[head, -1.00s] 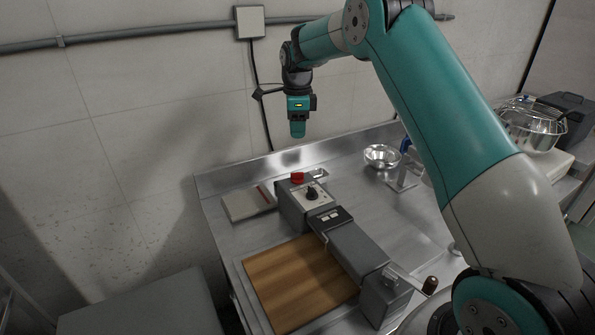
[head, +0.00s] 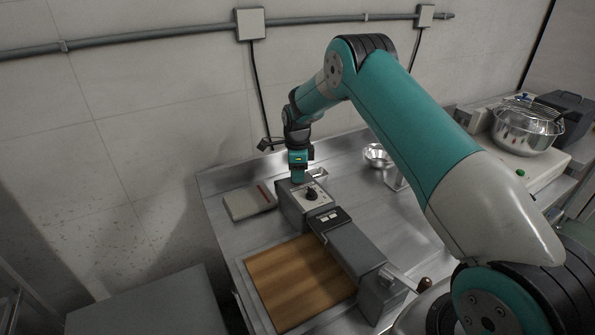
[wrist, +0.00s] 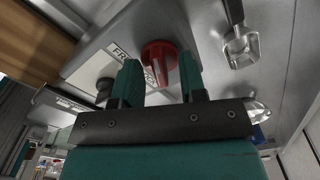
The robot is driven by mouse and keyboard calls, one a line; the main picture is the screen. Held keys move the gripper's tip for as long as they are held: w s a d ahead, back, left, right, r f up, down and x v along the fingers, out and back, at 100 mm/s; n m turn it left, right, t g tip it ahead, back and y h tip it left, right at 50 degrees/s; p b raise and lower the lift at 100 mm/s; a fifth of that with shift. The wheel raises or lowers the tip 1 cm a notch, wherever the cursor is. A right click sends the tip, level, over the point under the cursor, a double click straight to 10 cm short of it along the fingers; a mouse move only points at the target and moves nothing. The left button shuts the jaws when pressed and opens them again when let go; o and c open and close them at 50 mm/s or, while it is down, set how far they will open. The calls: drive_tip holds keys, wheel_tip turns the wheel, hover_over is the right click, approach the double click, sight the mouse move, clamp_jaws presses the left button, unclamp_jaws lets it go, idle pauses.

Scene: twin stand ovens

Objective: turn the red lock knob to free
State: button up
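The red lock knob (wrist: 160,62) sits on the grey control box (head: 291,204), beside a white label whose visible letters begin "FR". In the wrist view my gripper (wrist: 158,75) is open, with one teal finger to each side of the knob's near part. I cannot tell whether the fingers touch it. In the head view my gripper (head: 298,180) points down at the back end of the box and hides the red knob. A black knob (head: 311,193) stands on the white panel of the same box.
A wooden board (head: 295,280) lies in front of the box. A pale flat box (head: 250,203) lies to the left. A metal scoop (wrist: 240,45) lies near the knob. A steel bowl (head: 376,155) stands behind to the right. A crank handle (head: 423,284) sticks out at the front right.

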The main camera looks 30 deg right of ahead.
drive_tip(key=shift+c, duration=0.2)
clamp_jaws()
drive_tip(key=shift+n, duration=0.3)
